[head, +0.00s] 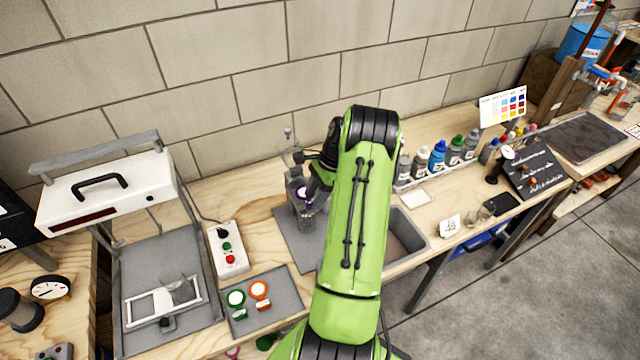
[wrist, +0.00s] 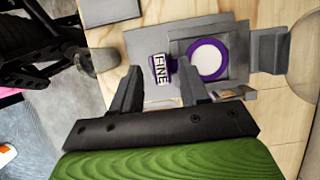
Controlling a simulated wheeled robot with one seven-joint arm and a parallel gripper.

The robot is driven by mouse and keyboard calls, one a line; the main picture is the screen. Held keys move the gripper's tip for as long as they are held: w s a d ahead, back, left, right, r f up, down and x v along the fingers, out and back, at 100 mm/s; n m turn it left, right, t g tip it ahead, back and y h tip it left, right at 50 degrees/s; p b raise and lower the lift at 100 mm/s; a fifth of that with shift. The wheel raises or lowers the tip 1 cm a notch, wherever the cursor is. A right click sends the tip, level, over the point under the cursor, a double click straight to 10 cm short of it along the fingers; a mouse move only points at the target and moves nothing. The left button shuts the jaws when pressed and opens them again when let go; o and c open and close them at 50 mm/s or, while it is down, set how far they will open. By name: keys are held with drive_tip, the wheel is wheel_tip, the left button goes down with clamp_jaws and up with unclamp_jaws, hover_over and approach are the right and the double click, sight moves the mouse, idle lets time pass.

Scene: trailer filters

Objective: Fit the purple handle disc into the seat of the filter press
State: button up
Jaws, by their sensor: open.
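The purple handle disc (wrist: 207,59) has a purple ring, a white round middle and a tab (wrist: 160,68) labelled FINE. In the wrist view it lies over the square grey frame of the filter press (wrist: 240,62); I cannot tell whether it is fully down in the seat. It also shows in the head view as a small purple and white patch (head: 304,194), partly hidden by my arm. My gripper (wrist: 160,76) is open, with one finger on each side of the labelled tab and visible gaps between.
Green (head: 237,298) and orange (head: 259,290) handle discs lie on a grey mat left of my arm. A button box (head: 229,250) stands behind them. A grey sink or tray (head: 408,238) is right of my arm, with several bottles (head: 438,156) behind it.

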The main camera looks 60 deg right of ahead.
drive_tip(key=v, duration=1.1)
drive_tip(key=shift+p, duration=0.35)
